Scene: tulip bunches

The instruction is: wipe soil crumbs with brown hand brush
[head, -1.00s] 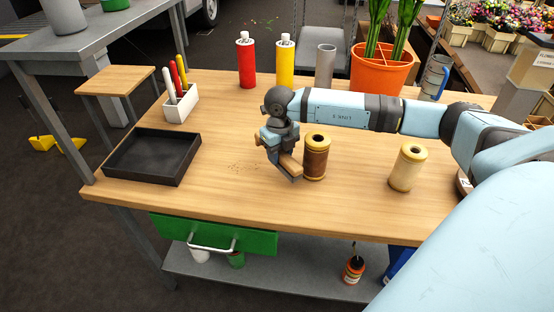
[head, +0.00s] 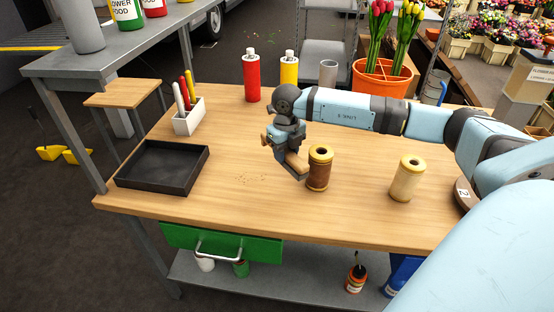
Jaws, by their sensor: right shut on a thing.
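Soil crumbs (head: 252,179) lie scattered thinly on the wooden table, left of my right gripper. My right gripper (head: 291,160) points down over the table and is shut on the brown hand brush (head: 296,163). The gripper partly hides the brush. My left gripper is not in view.
A brown spool (head: 319,169) stands close right of the brush, and a cream spool (head: 407,179) farther right. A black tray (head: 163,187) lies at the left, below a white pen holder (head: 188,122). Red (head: 252,80) and yellow (head: 288,70) bottles stand behind.

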